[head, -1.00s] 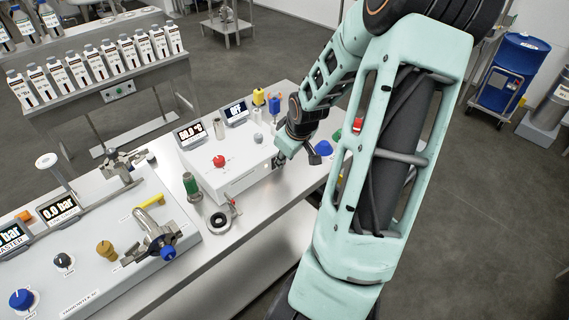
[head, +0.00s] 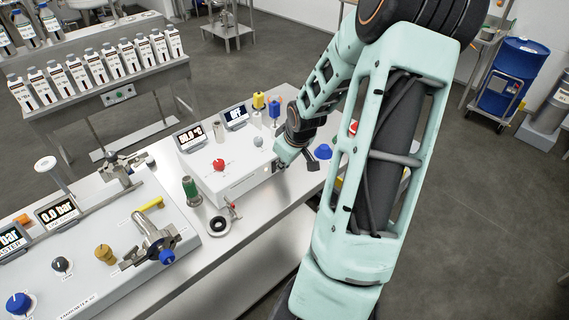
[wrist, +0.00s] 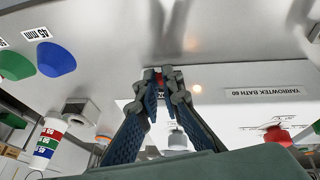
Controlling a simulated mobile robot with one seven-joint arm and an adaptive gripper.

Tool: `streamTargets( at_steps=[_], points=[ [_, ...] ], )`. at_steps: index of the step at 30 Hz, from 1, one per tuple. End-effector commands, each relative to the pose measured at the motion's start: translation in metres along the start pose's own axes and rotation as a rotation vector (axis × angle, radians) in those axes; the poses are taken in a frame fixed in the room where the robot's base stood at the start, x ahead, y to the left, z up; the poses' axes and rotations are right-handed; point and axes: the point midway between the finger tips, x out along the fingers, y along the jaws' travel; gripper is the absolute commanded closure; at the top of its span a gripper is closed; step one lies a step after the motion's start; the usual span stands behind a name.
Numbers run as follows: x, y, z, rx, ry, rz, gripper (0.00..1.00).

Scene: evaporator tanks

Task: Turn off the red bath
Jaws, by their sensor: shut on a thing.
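The bath (head: 245,180) is a white box with a red knob (head: 218,165) and a grey knob (head: 258,142) on top. Its display (head: 190,137) seems to read about 50 °C. My gripper (wrist: 160,76) is at the end of the bath's front face away from the red knob. Its blue fingers are shut on a small red part, mostly hidden between the tips. In the head view my gripper (head: 281,165) is partly hidden by my wrist.
A second display (head: 236,117) stands behind the bath. Blue (head: 322,152) and green (wrist: 15,64) cones lie beside it. A round black-and-white fitting (head: 218,226) sits in front. A pressure panel (head: 90,265) is at left. Bottles (head: 95,68) stand on a rear bench.

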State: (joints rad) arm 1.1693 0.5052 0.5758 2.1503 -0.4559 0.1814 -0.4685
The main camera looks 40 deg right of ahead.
Motion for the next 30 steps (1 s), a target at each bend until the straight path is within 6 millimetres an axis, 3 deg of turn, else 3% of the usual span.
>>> streamTargets(
  at_steps=[11,30],
  points=[
    [0.0,-0.001,0.005,0.017,0.094,0.011,1.0],
    [0.024,-0.007,0.023,0.084,0.608,0.088,1.0]
  ],
)
